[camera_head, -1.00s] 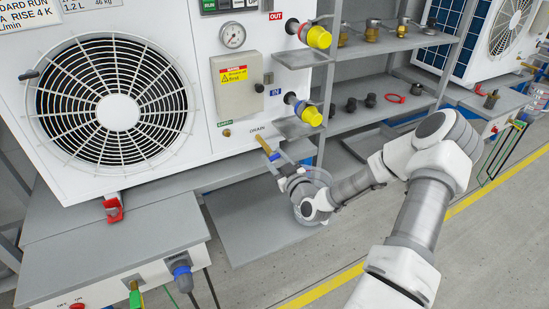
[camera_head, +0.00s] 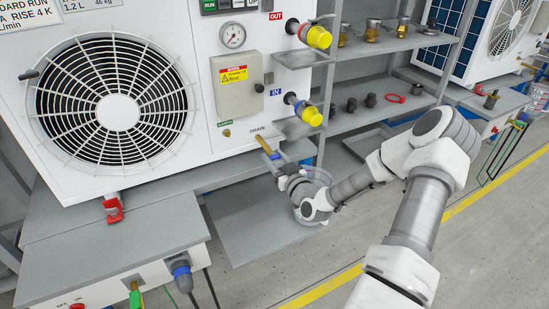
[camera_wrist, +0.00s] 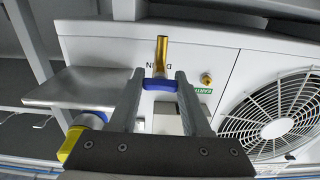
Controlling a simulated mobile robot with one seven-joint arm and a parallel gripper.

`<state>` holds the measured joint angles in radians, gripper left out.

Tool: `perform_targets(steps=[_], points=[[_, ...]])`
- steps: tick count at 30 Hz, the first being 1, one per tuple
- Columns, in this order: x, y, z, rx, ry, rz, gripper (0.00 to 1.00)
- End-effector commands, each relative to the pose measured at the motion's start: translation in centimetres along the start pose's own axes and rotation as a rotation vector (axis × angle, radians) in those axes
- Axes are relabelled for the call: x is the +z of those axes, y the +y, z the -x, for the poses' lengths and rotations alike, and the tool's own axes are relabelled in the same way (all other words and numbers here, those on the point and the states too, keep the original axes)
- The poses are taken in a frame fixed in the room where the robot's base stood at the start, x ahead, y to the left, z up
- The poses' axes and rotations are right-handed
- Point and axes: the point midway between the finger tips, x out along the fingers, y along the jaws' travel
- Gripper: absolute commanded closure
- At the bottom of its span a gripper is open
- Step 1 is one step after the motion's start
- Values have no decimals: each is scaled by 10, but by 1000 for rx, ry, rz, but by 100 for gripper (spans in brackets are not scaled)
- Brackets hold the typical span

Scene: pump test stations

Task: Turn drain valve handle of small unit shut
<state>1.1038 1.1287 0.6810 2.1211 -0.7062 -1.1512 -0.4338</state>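The large white unit (camera_head: 200,100) has a brass drain stub (camera_head: 263,144) low on its front, beside the DRAIN label. My gripper (camera_head: 280,162) is at this handle, reaching in from the lower right. In the wrist view, which looks upside down, the blue handle (camera_wrist: 160,85) lies across the gap between the tips of my gripper (camera_wrist: 161,84), with the brass stub (camera_wrist: 162,50) beyond it. The fingers stand apart on either side of the handle. Whether they touch it is unclear.
Two yellow-capped ports (camera_head: 318,37) stick out above and right of the drain. A small grey shelf (camera_head: 298,128) juts out near it. A grey rack (camera_head: 375,80) stands at the right.

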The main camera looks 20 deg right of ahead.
Motion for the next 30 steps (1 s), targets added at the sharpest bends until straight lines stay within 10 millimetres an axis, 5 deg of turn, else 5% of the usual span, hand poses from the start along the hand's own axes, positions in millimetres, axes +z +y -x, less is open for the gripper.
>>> perform_targets(steps=[5,17,30], points=[[0,0,0,0,-1,-1,22],[0,0,8,1,-1,1,22],[-1,1,104,3,-4,-1,22]])
